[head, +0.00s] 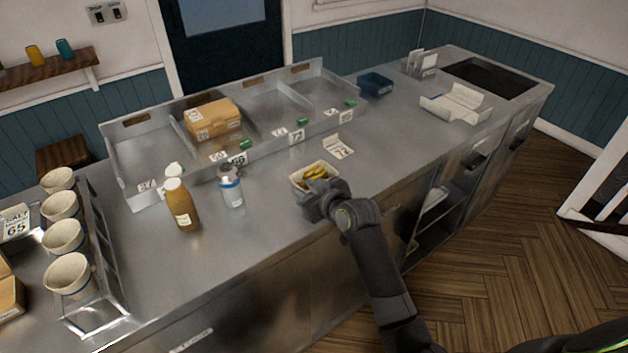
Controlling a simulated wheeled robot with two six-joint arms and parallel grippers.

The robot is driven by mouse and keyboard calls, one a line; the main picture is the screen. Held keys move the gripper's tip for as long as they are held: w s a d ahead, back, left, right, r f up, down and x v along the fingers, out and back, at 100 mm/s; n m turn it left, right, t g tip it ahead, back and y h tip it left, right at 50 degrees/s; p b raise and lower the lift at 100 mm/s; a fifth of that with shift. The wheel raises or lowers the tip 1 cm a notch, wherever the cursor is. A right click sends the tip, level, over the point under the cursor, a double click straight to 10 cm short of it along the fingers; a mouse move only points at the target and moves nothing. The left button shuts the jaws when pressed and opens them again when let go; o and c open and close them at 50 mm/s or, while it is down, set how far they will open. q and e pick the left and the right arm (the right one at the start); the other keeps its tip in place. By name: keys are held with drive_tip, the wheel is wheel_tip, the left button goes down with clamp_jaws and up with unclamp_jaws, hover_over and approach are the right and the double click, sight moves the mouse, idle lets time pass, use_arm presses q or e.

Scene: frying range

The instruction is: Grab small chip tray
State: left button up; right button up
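A small pale chip tray (298,181) with several yellow chips in it sits on the steel counter, near the front edge. My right gripper (319,194) is at the near side of this tray and overlaps its front rim in the head view. The gripper's dark body hides its fingertips and the tray's front, so I cannot tell whether it is open or shut, or whether it touches the tray. My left gripper is not in view.
A brown sauce bottle (181,206) and a clear bottle (231,189) stand left of the tray. A divided steel bin holds a cardboard box (213,120). Paper cups (66,236) stand in a rack at left.

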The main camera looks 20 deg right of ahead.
sight(297, 185)
drive_tip(key=shift+x, duration=2.5)
clamp_jaws()
